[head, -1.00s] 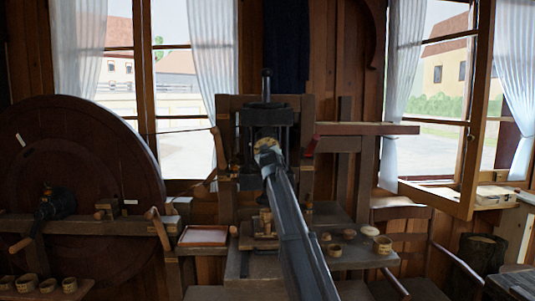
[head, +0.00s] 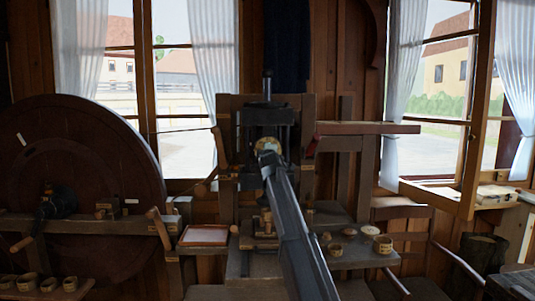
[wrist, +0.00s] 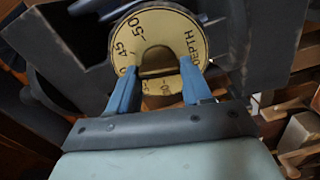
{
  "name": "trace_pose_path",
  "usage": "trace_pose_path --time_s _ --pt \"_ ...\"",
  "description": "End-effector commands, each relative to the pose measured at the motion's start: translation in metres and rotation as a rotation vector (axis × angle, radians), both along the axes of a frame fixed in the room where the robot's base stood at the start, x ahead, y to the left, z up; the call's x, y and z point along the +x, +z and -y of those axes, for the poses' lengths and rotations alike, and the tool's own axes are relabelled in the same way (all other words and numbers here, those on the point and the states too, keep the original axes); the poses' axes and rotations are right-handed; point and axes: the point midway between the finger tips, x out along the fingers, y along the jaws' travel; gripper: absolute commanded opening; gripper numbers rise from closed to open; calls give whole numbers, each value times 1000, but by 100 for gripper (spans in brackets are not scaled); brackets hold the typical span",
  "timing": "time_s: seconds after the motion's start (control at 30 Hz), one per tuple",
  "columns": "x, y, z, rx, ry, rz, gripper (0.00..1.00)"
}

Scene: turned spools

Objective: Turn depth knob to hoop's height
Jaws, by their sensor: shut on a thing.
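The depth knob (wrist: 192,62) has a round cream dial face with black marks, the word DEPTH and numbers including 45 and 50. It also shows small and partly covered in the head view (head: 267,143), on the dark machine head. My gripper (wrist: 160,94) has its two blue fingers shut on the knob, one on each side of its lower part. In the head view my arm reaches up from below to the knob, and the fingers are too small to make out. Small wooden ring-like pieces (head: 333,250) lie on the right table; I cannot tell which is the hoop.
A large dark wheel (head: 95,160) with a crank stands at the left. Several small wooden cups (head: 48,285) stand at lower left. A wooden shelf (head: 370,129) juts out right of the machine. A chair (head: 410,240) and an open window are further right.

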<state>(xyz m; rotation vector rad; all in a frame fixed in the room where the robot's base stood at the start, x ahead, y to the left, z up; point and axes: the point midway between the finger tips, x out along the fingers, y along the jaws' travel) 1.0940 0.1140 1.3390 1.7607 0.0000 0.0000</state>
Motion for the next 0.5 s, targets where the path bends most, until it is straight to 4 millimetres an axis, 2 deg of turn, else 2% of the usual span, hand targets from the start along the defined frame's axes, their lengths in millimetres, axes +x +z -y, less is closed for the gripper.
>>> trace_pose_path --time_s 0.2,0.5 --pt "0 0 0 -114 0 0 18" --pt "0 -1 0 -185 0 0 18"
